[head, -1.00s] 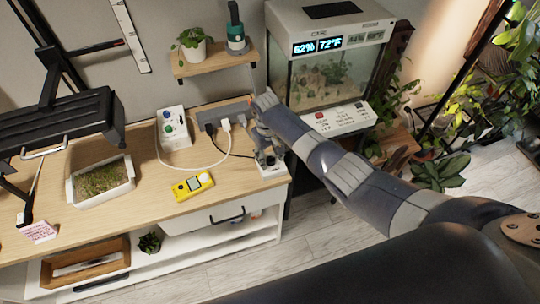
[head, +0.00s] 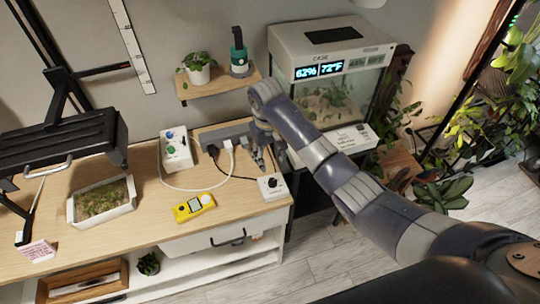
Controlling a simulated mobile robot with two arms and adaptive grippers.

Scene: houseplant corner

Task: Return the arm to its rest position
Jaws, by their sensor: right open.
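My right arm comes in from the lower right and bends down at its wrist over the right end of the wooden bench. Its gripper (head: 269,163) is open and empty, fingers pointing down. It hangs just above and behind a small white box with a dark knob (head: 271,187) at the bench's front right corner, apart from it as far as I can see. My left gripper does not show.
The bench (head: 150,222) carries a grey power strip (head: 225,134), a white control box (head: 176,148), a yellow meter (head: 193,207) and a tray of sprouts (head: 101,202). A glass terrarium (head: 335,98) stands behind the arm. A shelf (head: 217,85) holds a potted plant.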

